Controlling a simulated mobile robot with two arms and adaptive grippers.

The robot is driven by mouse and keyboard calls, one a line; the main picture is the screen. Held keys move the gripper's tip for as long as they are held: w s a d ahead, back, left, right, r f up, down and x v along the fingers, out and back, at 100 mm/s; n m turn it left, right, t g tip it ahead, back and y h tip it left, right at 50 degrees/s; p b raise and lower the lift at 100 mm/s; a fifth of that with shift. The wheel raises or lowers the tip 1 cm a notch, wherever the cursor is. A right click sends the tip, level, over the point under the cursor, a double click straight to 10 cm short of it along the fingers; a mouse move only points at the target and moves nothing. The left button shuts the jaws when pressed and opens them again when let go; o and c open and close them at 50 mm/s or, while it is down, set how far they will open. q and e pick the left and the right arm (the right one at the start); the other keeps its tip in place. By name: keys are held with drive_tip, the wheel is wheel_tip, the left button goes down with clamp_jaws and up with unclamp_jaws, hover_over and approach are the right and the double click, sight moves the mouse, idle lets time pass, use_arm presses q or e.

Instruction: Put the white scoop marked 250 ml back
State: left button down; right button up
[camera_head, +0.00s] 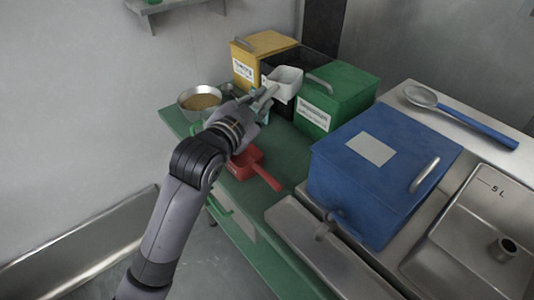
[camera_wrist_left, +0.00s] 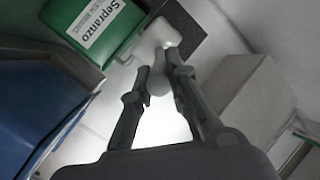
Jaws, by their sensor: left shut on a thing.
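The white scoop (camera_head: 287,78) is held up over the dark open bin (camera_head: 318,66) between the yellow and green boxes. Its marking is not readable. My left gripper (camera_head: 268,96) is shut on the scoop's handle. In the left wrist view the fingers (camera_wrist_left: 160,72) close around the handle, and the white scoop (camera_wrist_left: 157,38) extends beyond them, close to the green box (camera_wrist_left: 110,22) with a "Sepranzo" label. Whether the scoop touches the bin is unclear. My right gripper is not in view.
A yellow box (camera_head: 266,44) stands behind the scoop and a green box (camera_head: 340,88) to its right. A bowl of brown contents (camera_head: 201,101) and a red scoop (camera_head: 246,163) are on the green table (camera_head: 229,192). A large blue box (camera_head: 385,165) stands at the right.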

use_arm(q)
wheel_tip(320, 180, down, 15)
drive_tip(key=shift+a+f+b, duration=0.1)
drive_tip(key=shift+f+b, duration=0.05)
drive_tip(key=shift+b, duration=0.5)
drive_tip(key=shift+f, duration=0.2)
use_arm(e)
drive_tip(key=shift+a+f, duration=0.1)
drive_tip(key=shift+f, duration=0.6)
use_arm(q)
drive_tip(key=shift+s+f, duration=0.1)
drive_tip(key=shift+f, duration=0.55)
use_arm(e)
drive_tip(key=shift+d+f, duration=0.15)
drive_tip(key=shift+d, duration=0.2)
